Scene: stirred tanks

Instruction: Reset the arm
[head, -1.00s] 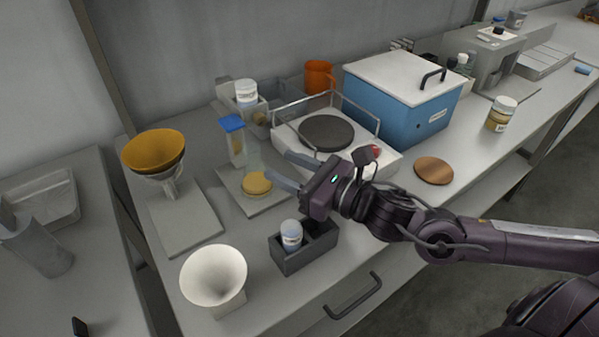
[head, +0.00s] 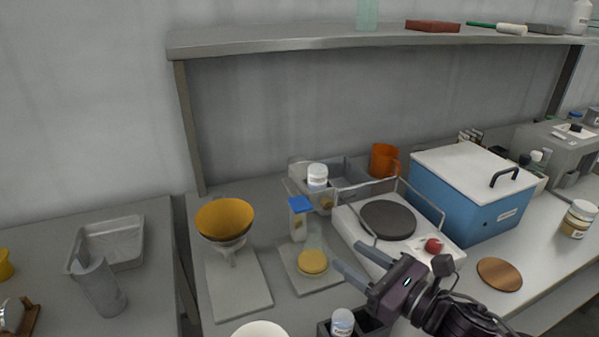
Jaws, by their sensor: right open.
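My right gripper (head: 358,264) is open and empty. It comes in from the lower right and hovers over the bench, in front of the hotplate (head: 388,219) with its round dark top. Its fingertips point left, toward the yellow-topped vessel (head: 312,262) on a pale plate. Whether a fingertip touches anything is hard to tell, but I see nothing between the fingers. My left gripper and left arm are not in the picture.
A dark caddy with a white-capped bottle (head: 342,322) sits below the gripper. A funnel with an amber bowl (head: 225,219) stands to the left. A blue box (head: 472,205) is behind right, a copper disc (head: 499,274) in front of it. A shelf (head: 380,42) spans above.

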